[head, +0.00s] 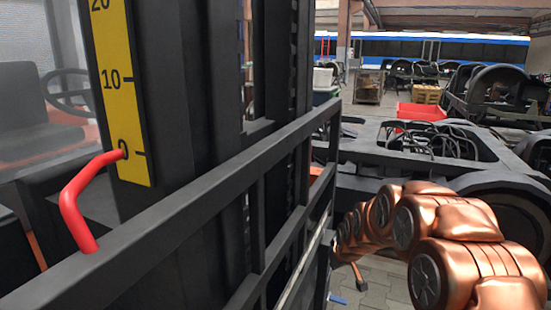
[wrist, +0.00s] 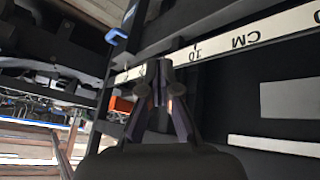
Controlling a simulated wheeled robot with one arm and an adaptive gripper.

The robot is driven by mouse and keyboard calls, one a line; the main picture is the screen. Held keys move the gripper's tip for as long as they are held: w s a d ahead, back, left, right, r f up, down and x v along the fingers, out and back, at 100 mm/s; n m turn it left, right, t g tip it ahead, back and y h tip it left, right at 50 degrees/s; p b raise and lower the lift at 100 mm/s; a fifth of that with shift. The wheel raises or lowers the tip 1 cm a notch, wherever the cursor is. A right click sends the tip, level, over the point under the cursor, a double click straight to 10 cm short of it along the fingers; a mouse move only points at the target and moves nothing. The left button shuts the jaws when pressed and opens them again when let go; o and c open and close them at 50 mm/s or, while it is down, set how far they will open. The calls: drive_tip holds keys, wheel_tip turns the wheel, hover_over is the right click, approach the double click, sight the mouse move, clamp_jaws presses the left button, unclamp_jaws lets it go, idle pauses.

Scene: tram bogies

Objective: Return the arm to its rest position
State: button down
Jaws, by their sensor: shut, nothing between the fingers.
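My copper-coloured arm (head: 430,235) stretches from the lower right of the head view towards the black frame of a forklift-like machine. Its far end goes behind the frame's edge, so my gripper is hidden there. In the wrist view my gripper (wrist: 160,68) shows dark fingers with their tips together, shut and empty. The tips appear in front of a white scale strip (wrist: 225,42) marked "10" and "CM". I cannot tell whether they touch it.
The black frame (head: 190,225) fills the left and middle, with a red bent handle (head: 75,205) and a yellow scale (head: 120,85). A dark bogie (head: 400,150) stands behind my arm. A red bin (head: 420,111) lies farther back. Some paved floor (head: 375,285) shows below the arm.

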drive_tip(key=s+r+m+g+p, duration=0.1)
drive_tip(key=s+r+p, duration=0.4)
drive_tip(key=s, duration=1.1)
drive_tip(key=s+r+m+g+p, duration=0.2)
drive_tip(key=s+r+g+p, duration=0.2)
drive_tip(key=s+r, duration=0.7)
drive_tip(key=s+r+m+g+p, duration=0.1)
drive_tip(key=s+r+g+p, duration=0.2)
drive_tip(key=s, duration=1.8)
wheel_tip(320, 180, up, 5)
drive_tip(key=p, duration=0.4)
drive_tip(key=shift+s+r+m, duration=0.15)
drive_tip(key=shift+m, duration=0.25)
